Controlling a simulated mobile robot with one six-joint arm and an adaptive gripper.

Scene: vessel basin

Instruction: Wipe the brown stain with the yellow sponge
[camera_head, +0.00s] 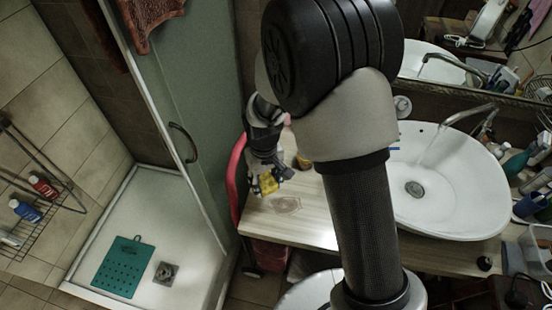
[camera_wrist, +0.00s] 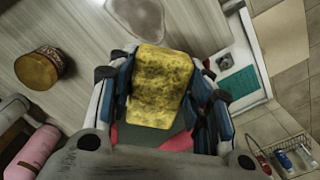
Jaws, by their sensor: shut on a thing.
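A yellow sponge (camera_head: 267,184) with dark mottling is held in my gripper (camera_head: 268,178) above the left end of the wooden counter. It also shows in the wrist view (camera_wrist: 162,86), where my gripper (camera_wrist: 168,100) is shut on it with a finger on each side. The brown stain (camera_head: 284,204) is a faint patch on the counter, just below and right of the sponge in the head view. In the wrist view the stain (camera_wrist: 138,14) lies beyond the sponge at the top edge, partly cut off. The sponge appears apart from the stain.
A round brown jar (camera_wrist: 42,68) stands on the counter near the gripper. A pink object (camera_wrist: 32,152) lies close by. A white basin (camera_head: 440,190) with running water is at the right. A glass shower door (camera_head: 180,100) stands at the left. The counter around the stain is clear.

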